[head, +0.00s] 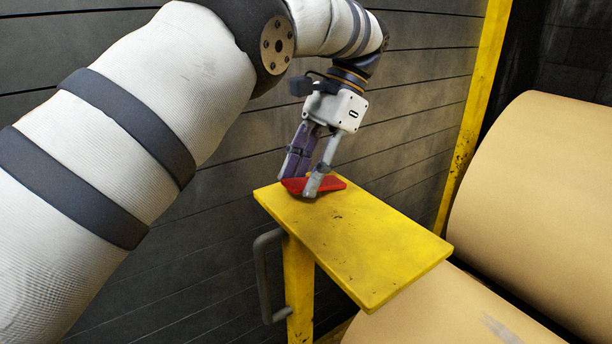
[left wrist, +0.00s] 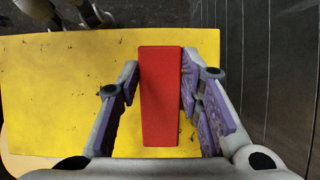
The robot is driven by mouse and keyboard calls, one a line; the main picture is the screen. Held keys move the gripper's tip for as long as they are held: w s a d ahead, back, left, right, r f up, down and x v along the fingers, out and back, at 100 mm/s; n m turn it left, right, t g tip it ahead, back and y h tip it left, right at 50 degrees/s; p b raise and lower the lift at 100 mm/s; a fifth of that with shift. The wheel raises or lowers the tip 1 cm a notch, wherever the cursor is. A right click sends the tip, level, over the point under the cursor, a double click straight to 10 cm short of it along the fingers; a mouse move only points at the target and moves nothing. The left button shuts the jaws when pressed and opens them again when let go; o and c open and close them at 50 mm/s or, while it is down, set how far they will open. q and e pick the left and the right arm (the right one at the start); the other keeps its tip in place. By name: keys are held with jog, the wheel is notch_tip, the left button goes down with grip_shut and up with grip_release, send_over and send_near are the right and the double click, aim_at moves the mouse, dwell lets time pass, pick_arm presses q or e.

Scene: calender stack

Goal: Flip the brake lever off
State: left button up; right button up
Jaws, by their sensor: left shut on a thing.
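The brake lever is a flat red block (head: 333,182) at the far left end of a yellow plate in the head view. My left gripper (head: 306,182) points down over it, with its fingers on either side. In the left wrist view the red lever (left wrist: 161,110) lies lengthwise between the purple-padded fingers, which are shut on it. The gripper hides part of the lever in the head view. My right gripper does not show clearly in either view.
The yellow plate (head: 365,250) stands on a yellow post (head: 299,290) with a grey handle (head: 262,275) on its left. A dark slatted wall (head: 420,100) rises close behind. Large tan rolls (head: 545,190) lie to the right. The plate's near part is bare.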

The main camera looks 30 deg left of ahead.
pick_arm(q)
jog(key=o, duration=1.2)
jog(key=shift+c, duration=0.2)
